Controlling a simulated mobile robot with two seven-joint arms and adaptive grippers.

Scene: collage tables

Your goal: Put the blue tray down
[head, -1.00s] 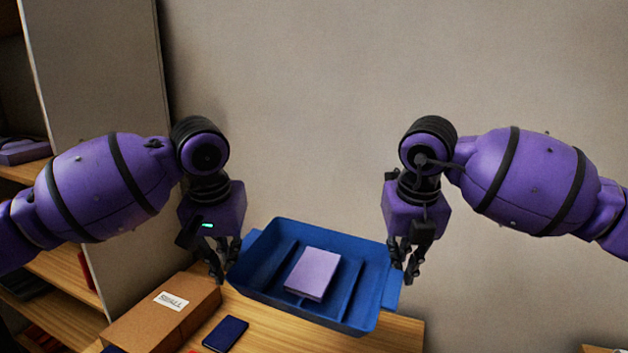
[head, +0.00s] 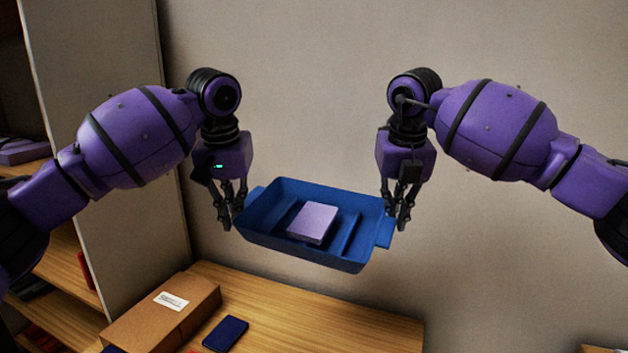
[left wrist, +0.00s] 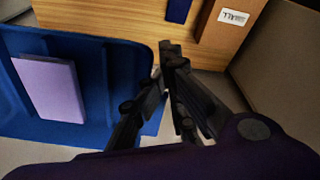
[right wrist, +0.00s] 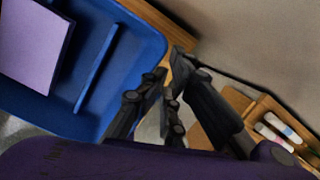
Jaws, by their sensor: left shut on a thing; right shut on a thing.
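The blue tray (head: 290,255) is held in the air above the wooden table, between my two grippers. A flat light purple block (head: 313,222) lies inside it, beside the tray's low ridges. My left gripper (head: 232,222) is shut on the tray's left end, and my right gripper (head: 399,222) is shut on its right end. The tray also shows in the left wrist view (left wrist: 115,85) and in the right wrist view (right wrist: 140,45), with the purple block in both.
The wooden table (head: 310,310) below has a wide clear stretch. A brown cardboard box (head: 150,325) with a white label and a dark blue flat item (head: 226,333) are at its left. A shelf unit (head: 115,130) stands at the left, and a plain wall (head: 310,90) behind.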

